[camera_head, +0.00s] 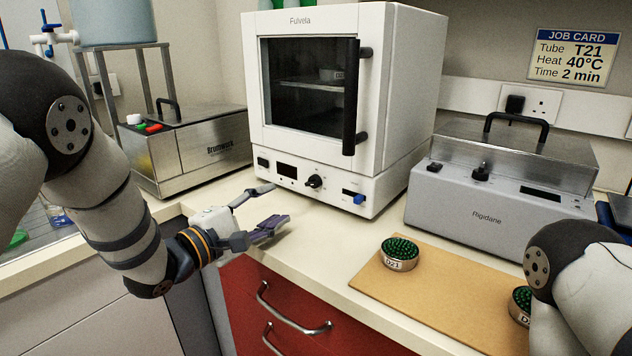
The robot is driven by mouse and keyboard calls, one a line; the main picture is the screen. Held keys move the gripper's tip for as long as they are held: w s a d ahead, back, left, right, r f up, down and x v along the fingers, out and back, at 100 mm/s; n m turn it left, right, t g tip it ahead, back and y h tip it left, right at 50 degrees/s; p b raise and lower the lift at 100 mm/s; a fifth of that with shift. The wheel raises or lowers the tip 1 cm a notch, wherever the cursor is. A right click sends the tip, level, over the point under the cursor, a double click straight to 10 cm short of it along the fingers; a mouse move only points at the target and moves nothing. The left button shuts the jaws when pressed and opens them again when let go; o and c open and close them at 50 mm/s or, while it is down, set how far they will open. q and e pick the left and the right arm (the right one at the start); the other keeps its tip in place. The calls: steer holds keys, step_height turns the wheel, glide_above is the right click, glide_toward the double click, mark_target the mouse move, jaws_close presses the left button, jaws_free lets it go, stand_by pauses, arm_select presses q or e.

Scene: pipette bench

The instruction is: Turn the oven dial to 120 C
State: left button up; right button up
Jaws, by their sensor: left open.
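The white oven (410,60) stands at the back middle of the bench with its dark glass door shut. Its black dial (315,182) is on the lower front panel, between a small dark display (287,171) and a blue control (359,199). The dial's setting is too small to read. My left gripper (268,208) is open and empty over the bench edge, in front of and below the dial, apart from it. My right arm comes in at the lower right; its gripper is out of the picture.
A grey lidded unit marked Rigidane (485,215) stands right of the oven, and a steel Brunwark bath (205,150) left. A labelled dish (398,254) of green beads sits on a tan board (430,290). A job card (573,58) reads Heat 40°C. A red drawer front (300,300) lies below.

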mark_target(308, 184)
arm_select(q)
steer(key=x, duration=0.3)
steer(key=b+x, duration=0.1)
steer(key=x, duration=0.6)
steer(key=shift+d+f+b, duration=0.1)
steer(key=shift+f+b, duration=0.15)
steer(key=shift+b, duration=0.1)
steer(key=shift+w+d+r, duration=0.1)
steer(key=shift+w+r, duration=0.05)
steer(key=shift+w, duration=0.1)
steer(key=shift+r, duration=0.15)
arm_select(e)
steer(key=s+f, duration=0.2)
steer(key=shift+s+a+g, duration=0.1)
steer(key=shift+s+g, duration=0.2)
steer(key=shift+g, duration=0.1)
arm_select(q)
steer(key=shift+c, duration=0.4)
jaws_close()
